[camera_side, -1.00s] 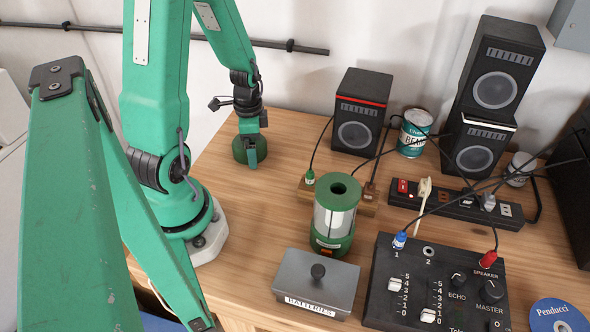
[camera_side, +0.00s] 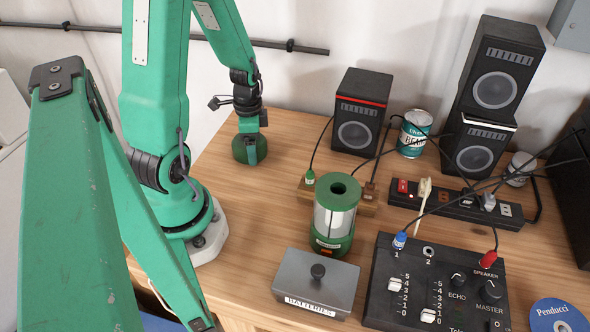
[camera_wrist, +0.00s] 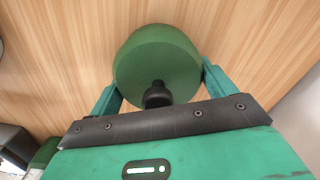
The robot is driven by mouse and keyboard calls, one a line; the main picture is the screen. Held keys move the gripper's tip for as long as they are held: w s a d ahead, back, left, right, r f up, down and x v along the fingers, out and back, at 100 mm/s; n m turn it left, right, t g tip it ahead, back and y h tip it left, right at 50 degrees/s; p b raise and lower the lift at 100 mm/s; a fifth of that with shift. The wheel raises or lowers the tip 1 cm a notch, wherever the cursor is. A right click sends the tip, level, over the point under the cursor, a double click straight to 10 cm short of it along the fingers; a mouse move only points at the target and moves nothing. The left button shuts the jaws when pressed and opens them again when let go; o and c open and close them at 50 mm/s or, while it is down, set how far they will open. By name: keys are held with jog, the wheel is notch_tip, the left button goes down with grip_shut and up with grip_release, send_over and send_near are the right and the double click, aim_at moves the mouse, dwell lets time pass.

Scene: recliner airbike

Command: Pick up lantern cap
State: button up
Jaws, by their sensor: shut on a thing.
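The lantern cap (camera_wrist: 155,60) is a round green piece with a black knob; in the wrist view it sits between the two fingers of my gripper (camera_wrist: 160,82). In the side view the green cap (camera_side: 241,152) is at the back left of the wooden table, with my gripper (camera_side: 251,148) over it and shut on its sides. The cap appears at table level; I cannot tell whether it touches the wood. The lantern body (camera_side: 336,215), green with a clear middle and an open hole on top, stands upright at the table's middle.
A grey batteries box (camera_side: 316,284) and a black mixer (camera_side: 437,287) are at the front. Speakers (camera_side: 360,110), a can (camera_side: 414,133) and a power strip (camera_side: 455,206) with cables stand at the back right. Bare wood lies between cap and lantern.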

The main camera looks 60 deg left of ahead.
jog(key=shift+r, duration=1.5)
jog(key=w+d+r, duration=0.1)
jog(key=d+r, duration=0.6)
jog(key=d, duration=0.4)
jog(key=shift+w+d+r, duration=0.15)
jog(key=shift+d+r, duration=0.15)
jog(key=shift+r, duration=0.1)
jog(key=shift+d, duration=0.1)
jog(key=w+d+r+m, duration=0.1)
jog(key=d+r+m, duration=0.5)
jog(key=d, duration=0.5)
jog(key=w+d+r+m, duration=0.1)
jog(key=d+r+m, duration=0.5)
jog(key=d, duration=0.5)
jog(key=shift+r, duration=0.4)
jog(key=shift+f, duration=0.2)
